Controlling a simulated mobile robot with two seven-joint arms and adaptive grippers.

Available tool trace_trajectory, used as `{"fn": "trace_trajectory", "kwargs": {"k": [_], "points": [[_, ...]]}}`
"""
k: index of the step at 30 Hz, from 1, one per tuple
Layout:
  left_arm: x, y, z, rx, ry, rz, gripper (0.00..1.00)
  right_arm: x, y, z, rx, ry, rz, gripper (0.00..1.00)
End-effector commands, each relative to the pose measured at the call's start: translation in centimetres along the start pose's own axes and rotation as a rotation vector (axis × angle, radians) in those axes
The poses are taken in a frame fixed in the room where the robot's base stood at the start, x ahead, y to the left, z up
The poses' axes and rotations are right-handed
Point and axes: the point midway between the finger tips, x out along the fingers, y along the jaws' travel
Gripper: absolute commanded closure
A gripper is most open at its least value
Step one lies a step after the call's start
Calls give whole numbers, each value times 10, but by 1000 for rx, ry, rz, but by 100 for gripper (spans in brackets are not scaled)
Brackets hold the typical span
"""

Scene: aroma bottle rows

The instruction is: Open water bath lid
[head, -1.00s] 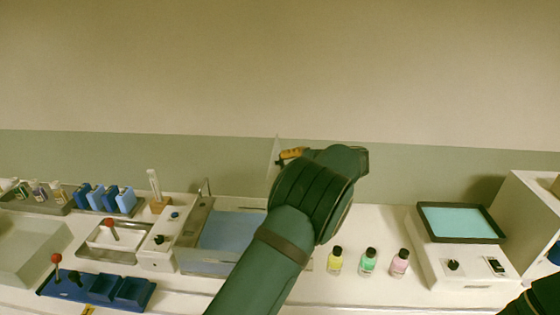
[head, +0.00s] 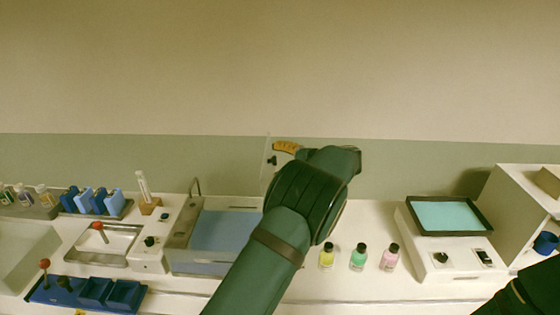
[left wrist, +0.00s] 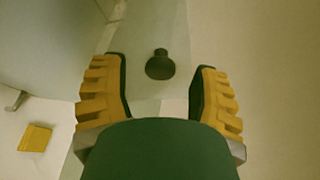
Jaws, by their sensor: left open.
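The water bath (head: 186,228) is a metal-rimmed basin with pale blue water, left of centre in the head view. Its clear lid (head: 266,150) stands about upright at the right of the basin, its lower part hidden by my arm. A dark knob (head: 271,160) sticks out from the lid. In the left wrist view the knob (left wrist: 160,66) lies between and just beyond the yellow fingers of my left gripper (left wrist: 162,80), with space on both sides. My left gripper is open and holds nothing; in the head view only one yellow finger (head: 287,147) shows. My right gripper is out of view.
Yellow, green and pink bottles (head: 359,258) stand right of my left arm. A white device with a teal top (head: 445,215) is farther right. A small metal tray with a red-knobbed lever (head: 98,227) and a blue rack (head: 85,292) are at the left.

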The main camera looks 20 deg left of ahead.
Motion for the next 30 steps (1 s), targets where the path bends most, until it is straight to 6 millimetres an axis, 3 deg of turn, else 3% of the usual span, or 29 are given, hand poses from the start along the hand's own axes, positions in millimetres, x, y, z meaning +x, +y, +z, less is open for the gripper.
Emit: {"fn": "trace_trajectory", "kwargs": {"k": [7, 21, 30], "points": [[-17, 0, -1, 0, 3, 0, 39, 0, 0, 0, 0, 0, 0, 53], [-103, 0, -1, -1, 2, -1, 39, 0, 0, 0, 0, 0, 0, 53], [-120, 0, 0, 0, 0, 0, 39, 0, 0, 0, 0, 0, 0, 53]]}}
